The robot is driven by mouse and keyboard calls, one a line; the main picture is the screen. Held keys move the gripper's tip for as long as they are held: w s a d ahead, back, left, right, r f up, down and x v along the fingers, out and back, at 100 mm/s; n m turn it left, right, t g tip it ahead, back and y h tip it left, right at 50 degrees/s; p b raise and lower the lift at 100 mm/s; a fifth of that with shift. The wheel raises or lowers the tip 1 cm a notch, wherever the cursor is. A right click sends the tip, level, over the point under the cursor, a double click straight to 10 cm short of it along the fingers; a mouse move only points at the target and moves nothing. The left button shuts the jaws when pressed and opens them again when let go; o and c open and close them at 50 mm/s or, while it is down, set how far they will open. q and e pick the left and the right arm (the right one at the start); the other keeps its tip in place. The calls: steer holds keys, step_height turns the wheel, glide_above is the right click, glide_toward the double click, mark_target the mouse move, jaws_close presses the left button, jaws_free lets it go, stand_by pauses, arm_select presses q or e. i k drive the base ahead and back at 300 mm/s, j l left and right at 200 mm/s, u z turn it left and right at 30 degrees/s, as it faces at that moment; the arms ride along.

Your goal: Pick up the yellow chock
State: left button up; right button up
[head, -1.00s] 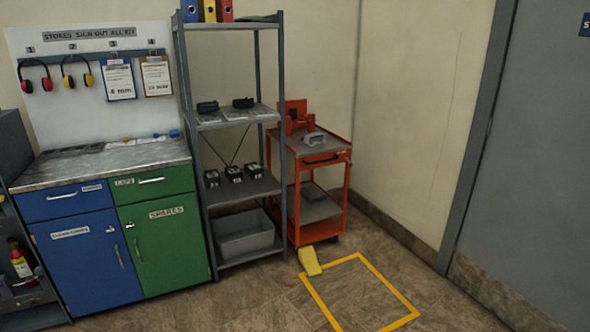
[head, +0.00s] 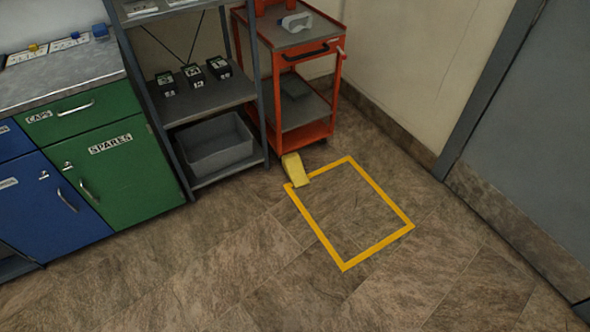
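The yellow chock (head: 295,170) lies on the tiled floor in the head view, a little right of the middle. It sits at the upper left corner of a yellow floor marking (head: 331,243) and seems to overlap that corner. It is close in front of the orange trolley's near left foot; whether it touches the trolley I cannot tell. Neither of my grippers is in view.
The orange trolley (head: 333,100) stands against the wall behind the chock. A grey shelf unit (head: 215,100) with a grey bin (head: 214,147) stands left of it, beside green and blue cabinets (head: 108,175). A grey door (head: 540,130) is at right. The floor in front is clear.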

mark_target(291, 163)
steer(key=i+l+u, duration=0.6)
steer(key=l+u, duration=0.25)
steer(key=i+l, duration=0.15)
steer(key=l, duration=0.2)
steer(key=i+l+u, duration=0.1)
steer(key=l, duration=0.2)
steer(key=i+l, duration=0.2)
steer(key=l, duration=0.15)
steer(key=i+l, duration=0.15)
steer(key=l, duration=0.2)
steer(key=i+l+u, duration=0.1)
steer(key=l, duration=0.25)
steer(key=i+l, duration=0.2)
steer(key=l, duration=0.15)
steer(key=i+l+u, duration=0.1)
steer(key=l, duration=0.25)
